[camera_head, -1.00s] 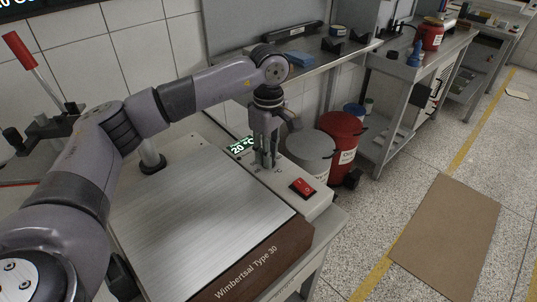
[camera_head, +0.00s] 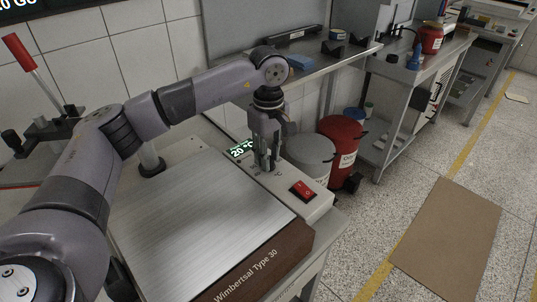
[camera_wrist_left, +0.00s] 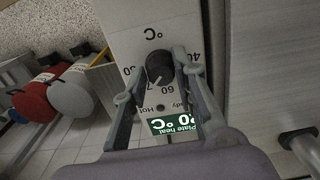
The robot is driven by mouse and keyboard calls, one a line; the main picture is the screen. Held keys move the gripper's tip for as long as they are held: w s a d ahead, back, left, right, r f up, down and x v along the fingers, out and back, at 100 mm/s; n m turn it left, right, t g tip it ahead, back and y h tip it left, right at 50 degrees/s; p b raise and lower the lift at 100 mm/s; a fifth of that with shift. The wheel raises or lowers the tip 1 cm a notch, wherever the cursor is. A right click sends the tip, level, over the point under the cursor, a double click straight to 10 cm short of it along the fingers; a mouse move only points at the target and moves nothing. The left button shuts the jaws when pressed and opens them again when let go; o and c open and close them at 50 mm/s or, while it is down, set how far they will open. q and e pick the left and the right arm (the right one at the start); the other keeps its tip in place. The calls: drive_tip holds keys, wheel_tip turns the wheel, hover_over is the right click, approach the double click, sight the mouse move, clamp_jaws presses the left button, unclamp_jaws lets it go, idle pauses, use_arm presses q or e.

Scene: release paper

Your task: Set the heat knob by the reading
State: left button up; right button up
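The black heat knob (camera_wrist_left: 160,66) sits on the pale control panel of the hot plate, with a white pointer line and a printed number scale around it. The green display (camera_head: 240,149) reads 20 °C; it also shows upside down in the left wrist view (camera_wrist_left: 172,125), partly covered by a finger. My left gripper (camera_head: 265,165) points down over the panel. In the head view the gripper hides the knob. My right gripper is not in view.
A red switch (camera_head: 303,190) is on the panel near the gripper. The bare metal plate (camera_head: 200,220) lies left of the panel. A grey drum (camera_head: 312,152) and a red drum (camera_head: 342,137) stand beyond the table. A shelf (camera_head: 335,58) runs behind the arm.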

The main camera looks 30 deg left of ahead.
use_arm(q)
drive_tip(key=o, duration=0.4)
drive_tip(key=shift+c, duration=0.2)
wheel_tip(320, 180, up, 12)
idle(0.4)
drive_tip(key=shift+f, duration=0.1)
